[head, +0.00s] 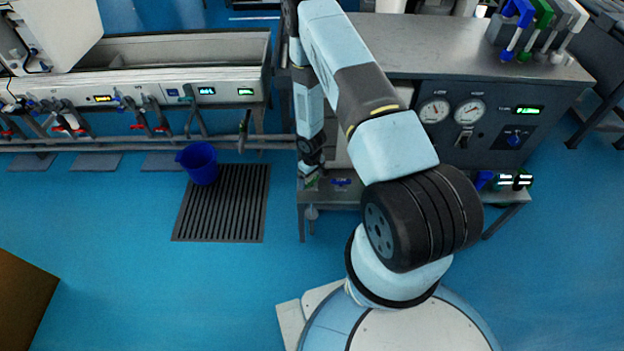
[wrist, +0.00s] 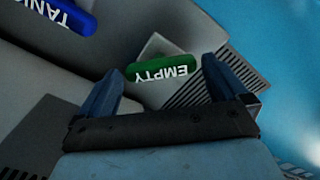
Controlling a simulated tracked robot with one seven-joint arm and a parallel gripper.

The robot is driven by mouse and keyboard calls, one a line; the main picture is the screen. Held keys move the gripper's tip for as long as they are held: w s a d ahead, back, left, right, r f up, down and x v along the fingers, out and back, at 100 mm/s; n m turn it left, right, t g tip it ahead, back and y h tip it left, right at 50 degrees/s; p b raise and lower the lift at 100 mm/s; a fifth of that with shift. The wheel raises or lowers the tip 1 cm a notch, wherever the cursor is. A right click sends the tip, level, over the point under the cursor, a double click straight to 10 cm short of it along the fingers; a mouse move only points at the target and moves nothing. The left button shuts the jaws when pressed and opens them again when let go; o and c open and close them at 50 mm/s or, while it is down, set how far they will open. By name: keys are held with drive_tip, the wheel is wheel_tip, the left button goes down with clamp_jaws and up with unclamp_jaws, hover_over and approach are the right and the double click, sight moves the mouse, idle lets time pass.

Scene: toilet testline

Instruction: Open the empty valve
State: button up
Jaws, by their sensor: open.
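The green valve handle with white "EMPTY" lettering (wrist: 162,68) shows in the wrist view, its text upside down. It lies between and just beyond the fingertips of my open gripper (wrist: 161,74). I cannot tell whether the fingers touch it. A blue handle lettered "TANK", partly cut off (wrist: 65,14), is at the upper left of that view. In the head view my gripper (head: 311,176) points down at the left end of a low shelf, beside a small blue handle (head: 341,182). The green handle is mostly hidden there by my wrist.
A control bench (head: 480,115) with gauges stands behind my arm. A rack of coloured levers (head: 530,30) is at its right. The front left floor is mostly clear.

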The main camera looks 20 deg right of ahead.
sight(312, 180)
wheel_tip(312, 180, up, 13)
drive_tip(key=shift+f, duration=0.15)
idle(0.4)
drive_tip(key=shift+s, duration=0.1)
idle(0.4)
